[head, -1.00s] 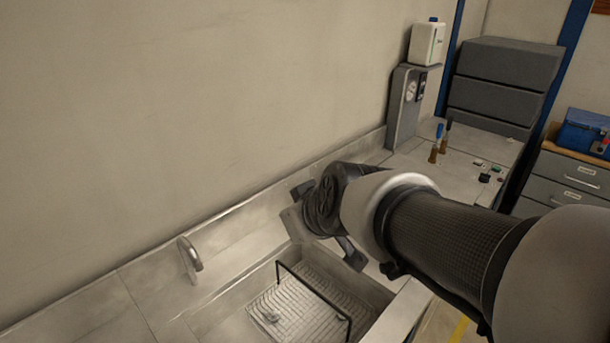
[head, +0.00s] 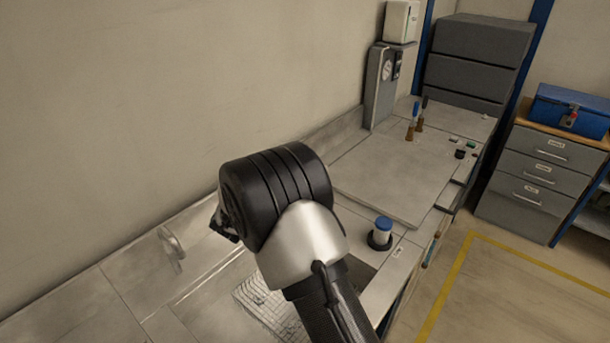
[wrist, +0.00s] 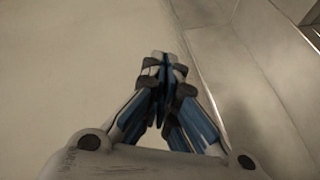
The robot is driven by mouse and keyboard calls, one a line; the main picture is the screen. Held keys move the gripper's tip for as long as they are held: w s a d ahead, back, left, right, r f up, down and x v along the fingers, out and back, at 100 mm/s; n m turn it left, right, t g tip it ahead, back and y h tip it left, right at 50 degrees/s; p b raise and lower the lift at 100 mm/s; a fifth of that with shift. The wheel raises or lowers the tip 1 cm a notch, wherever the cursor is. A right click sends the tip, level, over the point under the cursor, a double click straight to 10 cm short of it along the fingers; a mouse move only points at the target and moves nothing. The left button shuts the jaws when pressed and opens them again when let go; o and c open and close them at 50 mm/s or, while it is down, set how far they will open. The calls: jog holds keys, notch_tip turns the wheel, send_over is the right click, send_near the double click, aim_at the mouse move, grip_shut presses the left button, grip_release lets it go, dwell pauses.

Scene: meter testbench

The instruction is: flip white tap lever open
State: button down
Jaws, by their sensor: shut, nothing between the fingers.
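I cannot make out a white tap lever in either view. A curved metal tap spout (head: 171,243) stands at the back left of the sink, against the wall side. My gripper (wrist: 165,65) is shut and empty in the wrist view, its blue-and-grey fingers meeting at the tips. In front of it there is pale wall and, to the right, a grey surface with an edge. In the head view only a dark part of my gripper (head: 223,227) shows left of my wrist, right of the spout; my arm covers part of the sink.
A wire rack (head: 268,306) lies in the sink. A blue-capped white container (head: 382,232) stands in a dark ring on the counter (head: 385,180). Brown-based upright items with blue (head: 415,112) and dark tops stand farther back, near a grey gauge box (head: 381,88). Drawers (head: 545,175) stand at right.

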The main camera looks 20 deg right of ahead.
notch_tip(320, 180, down, 7)
jog(key=s+d+n+g+h, duration=0.1)
jog(key=s+d+h, duration=0.1)
jog(key=h, duration=0.2)
jog(key=shift+s+d+h, duration=0.2)
jog(key=shift+s+h, duration=0.1)
jog(key=shift+s, duration=0.05)
jog(key=shift+f, duration=0.1)
jog(key=w+d+b, duration=0.3)
jog(key=w+d, duration=0.2)
jog(key=d, duration=0.5)
jog(key=shift+w+d, duration=0.15)
jog(key=shift+d, duration=0.05)
